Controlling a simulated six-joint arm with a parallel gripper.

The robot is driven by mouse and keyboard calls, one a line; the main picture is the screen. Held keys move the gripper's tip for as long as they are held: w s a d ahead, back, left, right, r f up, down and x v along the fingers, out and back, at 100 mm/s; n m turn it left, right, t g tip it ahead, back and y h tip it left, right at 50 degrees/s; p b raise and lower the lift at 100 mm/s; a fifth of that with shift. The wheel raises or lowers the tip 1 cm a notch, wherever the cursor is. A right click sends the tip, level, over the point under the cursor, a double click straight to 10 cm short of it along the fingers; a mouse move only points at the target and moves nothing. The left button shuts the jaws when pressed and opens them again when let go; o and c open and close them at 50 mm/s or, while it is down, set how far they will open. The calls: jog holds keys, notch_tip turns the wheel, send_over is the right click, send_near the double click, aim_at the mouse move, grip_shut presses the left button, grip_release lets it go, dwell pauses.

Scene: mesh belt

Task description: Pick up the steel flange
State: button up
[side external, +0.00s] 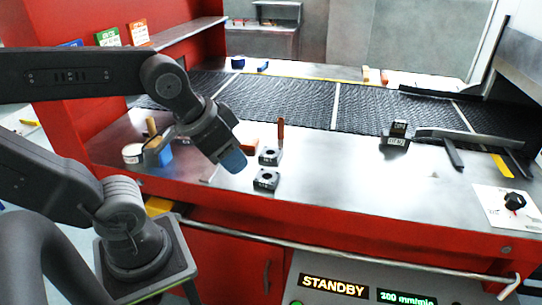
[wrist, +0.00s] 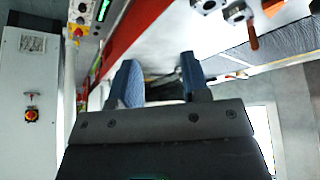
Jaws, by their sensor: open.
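Two small dark blocks with round raised rings, flange-like, sit on the steel tabletop: a rear block (side external: 270,157) and a front block (side external: 266,181). Both carry small labels too small to read; I cannot tell which is the steel flange. In the wrist view, two ringed parts show at the top right, one at the top edge (wrist: 207,4) and one beside it (wrist: 236,14). My gripper (side external: 234,162) is just left of the blocks, apparently above the table. In the wrist view its blue fingers (wrist: 158,64) are apart with nothing between them.
A wooden-handled tool (side external: 281,135) stands by the rear block. A white roll (side external: 132,153) and a blue item (side external: 160,155) lie left. A dark labelled block (side external: 395,140) is to the right. The mesh belt (side external: 365,110) runs behind; a rail (side external: 340,248) runs along the front.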

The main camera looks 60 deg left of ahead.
dwell(0.4)
jog(key=o, duration=0.6)
jog(key=shift+c, duration=0.2)
jog(key=n+g, duration=0.6)
jog(key=n, duration=0.3)
send_over(270, 149)
jog(key=d, duration=0.1)
notch_tip(270, 149, down, 3)
jog(key=f, duration=0.8)
jog(key=shift+s+d+f, duration=0.15)
jog(key=shift+d+f, duration=0.05)
jog(key=shift+d, duration=0.05)
jog(key=shift+s+f, duration=0.2)
jog(key=shift+f, duration=2.4)
